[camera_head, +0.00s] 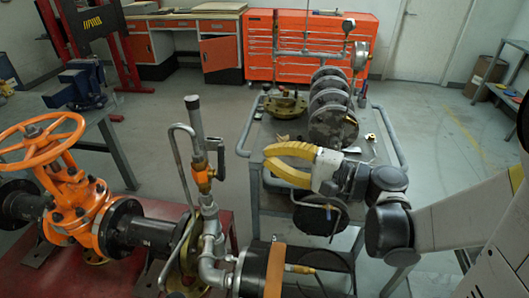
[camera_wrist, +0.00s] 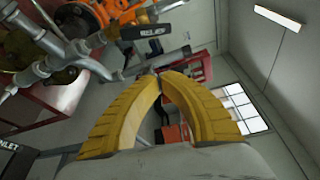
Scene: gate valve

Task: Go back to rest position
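My gripper (camera_head: 267,156) has two curved yellow fingers and is held in the air at the centre right of the head view, pointing left. In the wrist view my gripper (camera_wrist: 160,74) has its fingertips together, with a gap only between the bowed middles of the fingers. Nothing is held between them. The orange gate valve (camera_head: 75,190) with its handwheel (camera_head: 42,143) stands at the left, well apart from my gripper. It shows partly at the top of the wrist view (camera_wrist: 95,15).
A metal cart (camera_head: 260,150) carrying dark flanges (camera_head: 335,125) stands behind and below my gripper. Red tool cabinets (camera_head: 275,45) line the back wall. Open floor lies at right.

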